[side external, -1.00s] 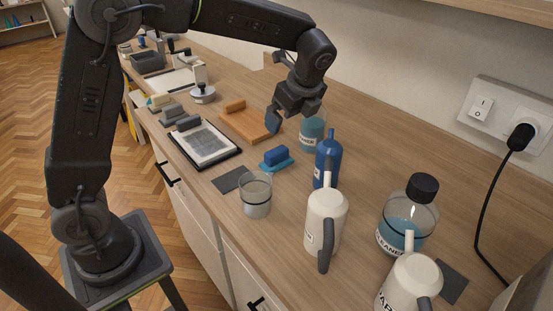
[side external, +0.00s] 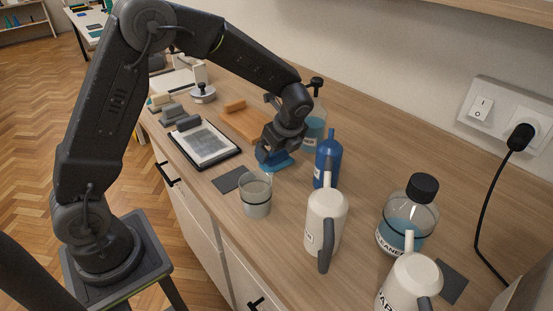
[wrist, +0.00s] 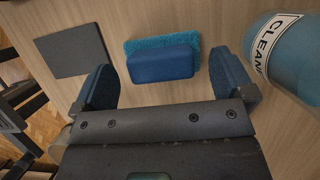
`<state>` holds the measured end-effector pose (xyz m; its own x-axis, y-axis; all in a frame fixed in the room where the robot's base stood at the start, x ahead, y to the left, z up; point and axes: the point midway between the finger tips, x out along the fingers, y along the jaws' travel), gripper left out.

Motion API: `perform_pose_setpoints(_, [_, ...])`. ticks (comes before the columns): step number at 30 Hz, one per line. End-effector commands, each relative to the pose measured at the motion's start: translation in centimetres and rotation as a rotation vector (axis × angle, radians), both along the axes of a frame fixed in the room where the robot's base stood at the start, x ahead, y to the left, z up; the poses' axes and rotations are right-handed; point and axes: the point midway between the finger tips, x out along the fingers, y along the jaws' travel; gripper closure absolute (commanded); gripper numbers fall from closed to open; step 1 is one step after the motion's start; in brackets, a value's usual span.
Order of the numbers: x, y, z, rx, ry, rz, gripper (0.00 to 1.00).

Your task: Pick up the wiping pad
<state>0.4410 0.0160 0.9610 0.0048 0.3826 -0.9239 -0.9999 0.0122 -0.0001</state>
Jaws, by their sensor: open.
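The wiping pad is a dark blue block (wrist: 162,64) on a lighter blue fuzzy base, lying on the wooden counter. In the wrist view it sits between and just ahead of my gripper's two spread fingers (wrist: 168,88), with a gap on each side. In the side external view my gripper (side external: 268,156) is down over the pad and hides most of it; the blue base (side external: 283,165) shows beneath. I cannot tell there whether the fingers touch the counter. My gripper is open and holds nothing.
A cleaner bottle (wrist: 285,50) stands close to the right finger in the wrist view. A flat dark square (wrist: 72,50) lies left of the pad.

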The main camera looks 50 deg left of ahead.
Motion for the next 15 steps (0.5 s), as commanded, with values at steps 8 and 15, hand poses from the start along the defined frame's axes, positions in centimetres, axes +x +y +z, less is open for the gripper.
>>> perform_pose_setpoints(8, [0.02, 0.58, -1.47, -0.002, -0.001, -0.001, 0.00])
perform_pose_setpoints(15, [0.03, 0.57, -1.42, -0.001, -0.001, -0.001, 0.11])
